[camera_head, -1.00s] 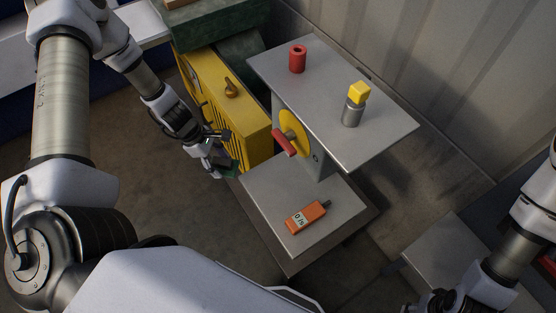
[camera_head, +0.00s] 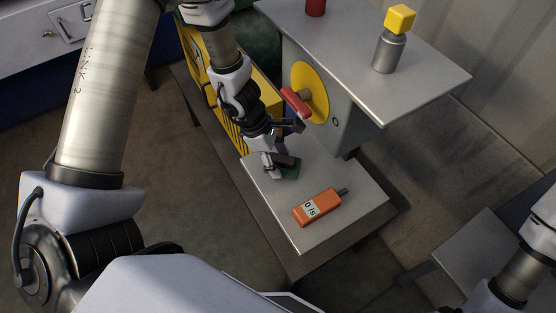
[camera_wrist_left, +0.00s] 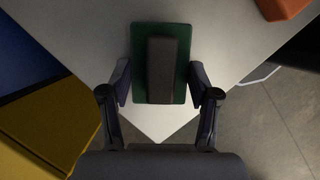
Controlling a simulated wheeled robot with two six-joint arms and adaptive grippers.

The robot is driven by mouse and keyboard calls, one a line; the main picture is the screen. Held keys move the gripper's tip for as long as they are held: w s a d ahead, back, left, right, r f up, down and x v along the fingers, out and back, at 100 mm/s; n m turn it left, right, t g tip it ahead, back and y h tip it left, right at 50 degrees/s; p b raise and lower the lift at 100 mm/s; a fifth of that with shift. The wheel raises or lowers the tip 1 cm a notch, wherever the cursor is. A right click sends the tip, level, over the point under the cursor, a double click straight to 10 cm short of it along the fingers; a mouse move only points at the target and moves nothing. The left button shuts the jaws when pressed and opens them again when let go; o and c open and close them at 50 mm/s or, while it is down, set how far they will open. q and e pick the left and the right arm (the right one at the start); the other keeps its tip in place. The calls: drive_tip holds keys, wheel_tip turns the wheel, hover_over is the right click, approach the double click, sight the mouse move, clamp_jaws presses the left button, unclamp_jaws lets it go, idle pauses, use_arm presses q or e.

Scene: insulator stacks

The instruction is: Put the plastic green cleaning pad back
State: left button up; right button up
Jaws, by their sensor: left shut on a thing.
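The green cleaning pad (camera_head: 291,173) has a dark block-shaped handle along its top, seen clearly in the left wrist view (camera_wrist_left: 182,92). My left gripper (camera_head: 281,161) is shut on the pad, with one finger at each side of it. The pad lies flat over the left part of the lower grey shelf (camera_head: 303,232) of the metal stand. I cannot tell whether it touches the shelf or hangs just above it. My right gripper is out of the picture; only part of that arm shows at the lower right.
An orange meter (camera_head: 317,207) lies on the same shelf, right of the pad. A yellow disc with a red handle (camera_head: 296,102) stands behind. A grey canister with a yellow cube (camera_head: 400,18) is on the upper shelf. A yellow cabinet (camera_head: 208,75) stands left.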

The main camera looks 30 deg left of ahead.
use_arm(q)
drive_tip(key=shift+s+a, duration=0.1)
drive_tip(key=shift+a, duration=0.05)
drive_tip(key=shift+f+b, duration=0.2)
drive_tip(key=shift+b, duration=0.1)
drive_tip(key=o, duration=1.5)
drive_tip(key=shift+c, duration=0.2)
drive_tip(key=shift+r, duration=0.1)
